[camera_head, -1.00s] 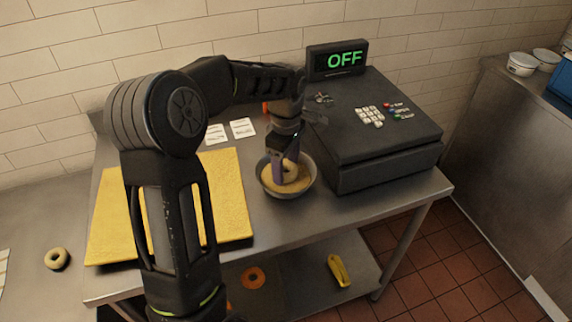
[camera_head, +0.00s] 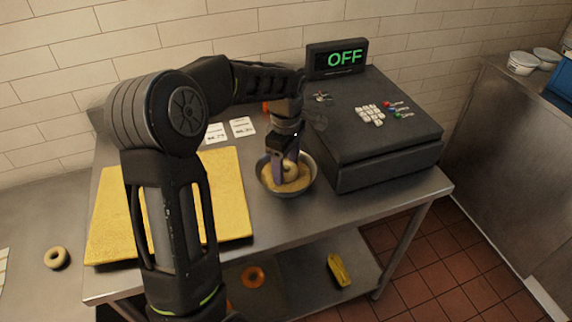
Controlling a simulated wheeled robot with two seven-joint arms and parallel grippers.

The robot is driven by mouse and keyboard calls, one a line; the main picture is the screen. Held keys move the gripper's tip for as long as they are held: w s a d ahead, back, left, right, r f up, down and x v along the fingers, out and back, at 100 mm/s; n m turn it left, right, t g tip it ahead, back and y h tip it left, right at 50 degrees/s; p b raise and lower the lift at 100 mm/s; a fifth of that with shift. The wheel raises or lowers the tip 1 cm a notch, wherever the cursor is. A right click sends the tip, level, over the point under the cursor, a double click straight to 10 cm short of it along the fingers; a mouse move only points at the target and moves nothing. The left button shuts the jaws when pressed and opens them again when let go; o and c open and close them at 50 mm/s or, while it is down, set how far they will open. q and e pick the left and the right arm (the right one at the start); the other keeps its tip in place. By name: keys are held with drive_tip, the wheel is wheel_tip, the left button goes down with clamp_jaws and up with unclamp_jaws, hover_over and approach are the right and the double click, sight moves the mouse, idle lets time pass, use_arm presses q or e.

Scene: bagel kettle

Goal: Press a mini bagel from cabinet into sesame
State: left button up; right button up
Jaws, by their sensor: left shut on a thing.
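A metal bowl (camera_head: 309,183) with tan sesame (camera_head: 275,184) in it stands on the steel table, left of the cash register. My left gripper (camera_head: 284,177) points down into the bowl and is shut on a mini bagel (camera_head: 291,171). The bagel is at the sesame's surface; the fingers hide part of it, and I cannot tell how deep it sits. Another mini bagel (camera_head: 57,257) lies on the counter at the far left. My right gripper is not in view.
A black cash register (camera_head: 385,150) with an "OFF" display (camera_head: 337,59) stands right of the bowl. A yellow mat (camera_head: 225,190) lies on the table under my left arm. An orange ring (camera_head: 253,277) and a yellow object (camera_head: 340,271) are on the lower shelf (camera_head: 300,280).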

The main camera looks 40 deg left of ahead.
use_arm(q)
drive_tip(key=shift+r, duration=0.1)
wheel_tip(320, 180, up, 10)
drive_tip(key=p, duration=0.7)
drive_tip(key=shift+d, duration=0.1)
idle(0.6)
